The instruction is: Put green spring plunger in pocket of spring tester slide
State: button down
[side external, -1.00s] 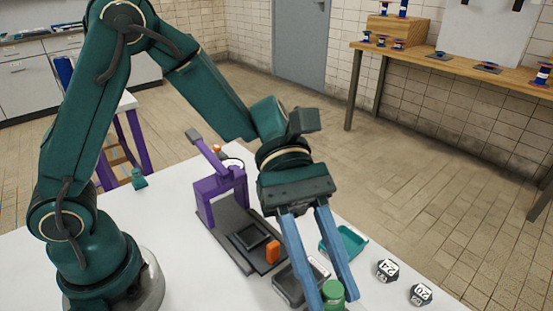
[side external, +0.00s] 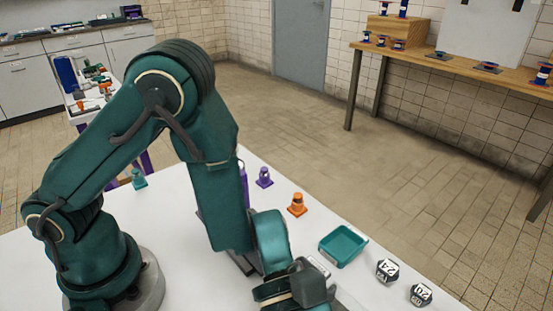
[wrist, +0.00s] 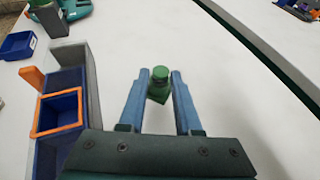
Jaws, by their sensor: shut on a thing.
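The green spring plunger (wrist: 158,92) has a rounded top and shows in the wrist view between the fingertips of my gripper (wrist: 160,80). My gripper is shut on it. Its height above the white table is hard to tell. Left of the gripper, apart from it, is a long grey and dark blue fixture (wrist: 90,85) with an orange-rimmed dark blue pocket (wrist: 60,113); I cannot tell if this is the tester slide. In the side view my arm hides most of the purple spring tester (side external: 243,178), and the fingers and green plunger are out of sight.
A purple plunger (side external: 264,178), an orange one (side external: 297,205) and a teal one (side external: 139,178) stand on the white table. A teal tray (side external: 343,246) and two dark numbered blocks (side external: 387,271) (side external: 420,295) lie at right.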

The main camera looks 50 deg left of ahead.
jog(key=shift+f, duration=2)
jog(key=c, duration=0.6)
grip_release()
jog(key=shift+f, duration=0.1)
